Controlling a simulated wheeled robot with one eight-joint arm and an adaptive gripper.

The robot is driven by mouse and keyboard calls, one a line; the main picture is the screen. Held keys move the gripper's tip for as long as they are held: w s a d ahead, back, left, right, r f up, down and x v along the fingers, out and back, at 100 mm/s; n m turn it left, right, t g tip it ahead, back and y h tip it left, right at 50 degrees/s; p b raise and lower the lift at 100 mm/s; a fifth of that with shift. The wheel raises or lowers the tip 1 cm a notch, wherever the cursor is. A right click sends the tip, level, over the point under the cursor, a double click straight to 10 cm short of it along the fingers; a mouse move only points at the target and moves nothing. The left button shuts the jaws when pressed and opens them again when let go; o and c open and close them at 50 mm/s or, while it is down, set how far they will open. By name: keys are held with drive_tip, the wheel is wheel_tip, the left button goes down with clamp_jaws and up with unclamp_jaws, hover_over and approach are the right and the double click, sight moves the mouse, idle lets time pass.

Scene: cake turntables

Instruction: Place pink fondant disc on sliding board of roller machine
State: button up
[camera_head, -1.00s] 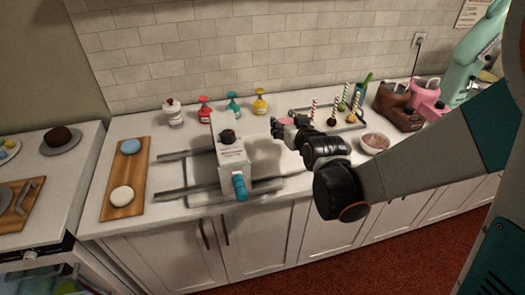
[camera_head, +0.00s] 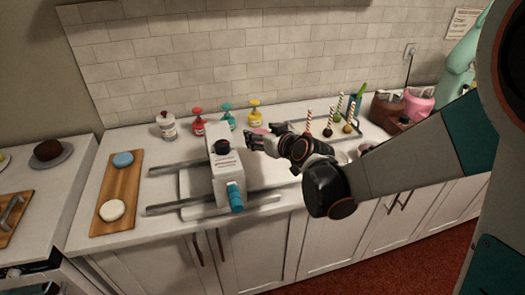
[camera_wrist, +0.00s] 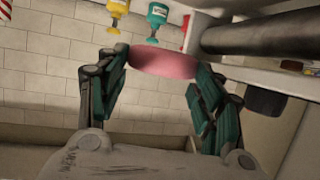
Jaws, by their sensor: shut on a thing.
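My gripper (camera_head: 256,138) is shut on the pink fondant disc (camera_wrist: 163,61), which sits between the fingertips in the wrist view. In the head view a small part of the pink disc (camera_head: 261,131) shows just behind the fingers. The roller machine (camera_head: 226,171) is white with a blue handle (camera_head: 235,198) at its front and a black knob on top. Its sliding board (camera_head: 192,181) is a pale plate between two grey rails, partly hidden by the machine body. My gripper and the disc are right of the machine body, above the counter, apart from the board.
A wooden board (camera_head: 124,192) with a blue disc (camera_head: 123,159) and a white disc (camera_head: 112,210) lies left. Several bottles, including a yellow one (camera_head: 255,112), stand behind the machine. Cake pops on a tray (camera_head: 372,138) stand right. A cake (camera_head: 47,150) is far left.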

sight(263, 166)
wheel_tip(263, 166, down, 9)
drive_tip(key=b, duration=0.3)
drive_tip(key=shift+f, duration=0.15)
drive_tip(key=o, duration=1.5)
drive_tip(key=shift+c, duration=0.2)
